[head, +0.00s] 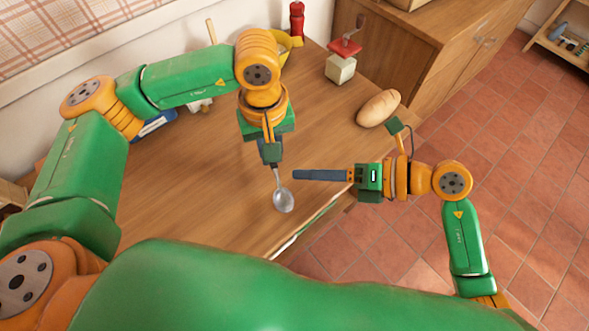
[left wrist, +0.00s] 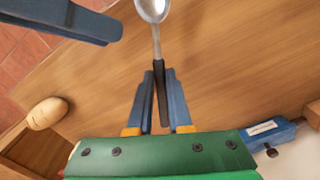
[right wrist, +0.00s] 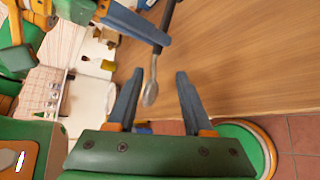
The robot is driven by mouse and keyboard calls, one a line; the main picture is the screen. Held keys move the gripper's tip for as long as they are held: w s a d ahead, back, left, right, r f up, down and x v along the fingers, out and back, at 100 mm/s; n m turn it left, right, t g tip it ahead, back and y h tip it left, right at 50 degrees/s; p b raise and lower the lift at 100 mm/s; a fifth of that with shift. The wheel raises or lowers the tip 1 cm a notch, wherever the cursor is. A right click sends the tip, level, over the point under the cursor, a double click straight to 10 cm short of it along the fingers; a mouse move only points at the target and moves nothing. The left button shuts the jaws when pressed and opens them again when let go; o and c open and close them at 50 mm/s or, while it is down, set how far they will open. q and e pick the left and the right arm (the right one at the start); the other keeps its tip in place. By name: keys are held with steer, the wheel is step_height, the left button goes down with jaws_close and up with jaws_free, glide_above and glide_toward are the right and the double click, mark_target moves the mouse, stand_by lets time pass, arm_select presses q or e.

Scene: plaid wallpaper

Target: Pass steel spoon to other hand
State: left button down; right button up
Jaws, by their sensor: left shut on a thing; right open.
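The steel spoon (head: 284,200) has a shiny bowl and a dark handle; its bowl also shows in the left wrist view (left wrist: 154,8). My left gripper (head: 271,160) is shut on the dark handle, and the spoon hangs bowl-down above the table's near part. My right gripper (head: 296,174) is open and empty, fingers pointing left at the spoon's neck, a small gap away. In the right wrist view the spoon (right wrist: 150,95) appears between the spread fingers, near the left one; its depth there is hard to tell.
The wooden table (head: 190,190) is mostly clear beneath the arms. A bread loaf (head: 378,108), a red-topped grinder (head: 342,67), a red mill (head: 297,20) and a yellow object (head: 291,43) stand farther back. A blue item (head: 155,123) lies at left. A wooden cabinet (head: 425,55) stands behind.

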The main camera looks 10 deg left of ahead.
mark_target(274, 165)
steer(key=x, duration=0.5)
steer(key=shift+c, duration=0.3)
jaws_close()
arm_select(q)
steer(key=c, duration=0.8)
jaws_free()
steer(key=shift+o, duration=0.2)
step_height(274, 165, up, 12)
